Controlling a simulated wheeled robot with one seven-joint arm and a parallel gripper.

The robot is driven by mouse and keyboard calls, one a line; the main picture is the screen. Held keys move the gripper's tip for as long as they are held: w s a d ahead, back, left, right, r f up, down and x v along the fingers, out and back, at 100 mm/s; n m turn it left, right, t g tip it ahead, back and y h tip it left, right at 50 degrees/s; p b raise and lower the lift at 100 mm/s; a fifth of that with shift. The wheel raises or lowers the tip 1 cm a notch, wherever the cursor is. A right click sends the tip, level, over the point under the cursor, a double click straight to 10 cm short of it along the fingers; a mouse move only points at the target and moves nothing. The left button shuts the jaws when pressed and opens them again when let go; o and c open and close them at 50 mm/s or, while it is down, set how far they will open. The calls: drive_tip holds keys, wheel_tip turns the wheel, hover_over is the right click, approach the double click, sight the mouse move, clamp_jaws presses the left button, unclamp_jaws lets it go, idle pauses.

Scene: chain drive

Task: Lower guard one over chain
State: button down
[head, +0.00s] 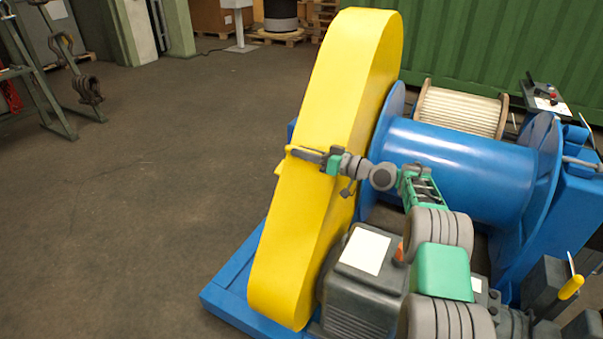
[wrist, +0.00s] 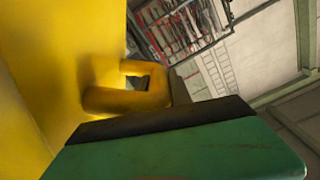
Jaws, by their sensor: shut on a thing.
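The yellow chain guard (head: 318,150) stands as a long, leaning cover on the left side of the blue winch. It hides any chain behind it. My gripper (head: 296,151) reaches across the guard from the right, at about mid-height. In the wrist view the guard's yellow face (wrist: 30,80) fills the left side. A yellow loop handle (wrist: 130,92) sticks out from it, right at my gripper. My gripper is shut on this handle; the fingertips are partly hidden.
The blue drum (head: 455,165) and a grey motor (head: 365,275) stand right of the guard. The blue base frame (head: 232,290) runs below it. A control box (head: 548,100) is at the right. The floor (head: 150,200) to the left is clear.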

sight(309, 163)
drive_tip(key=w, duration=0.1)
drive_tip(key=w+d+f+b, duration=0.1)
drive_tip(key=shift+w+d+f, duration=0.15)
drive_tip(key=shift+w+f, duration=0.05)
drive_tip(key=shift+w, duration=0.1)
drive_tip(key=shift+w+d+r+m, duration=0.15)
drive_tip(key=shift+w+r+m, duration=0.05)
drive_tip(key=shift+w+m, duration=0.1)
drive_tip(key=c, duration=1.3)
unclamp_jaws()
drive_tip(key=shift+o, duration=0.7)
drive_tip(key=shift+d, duration=0.1)
drive_tip(key=shift+b, duration=0.3)
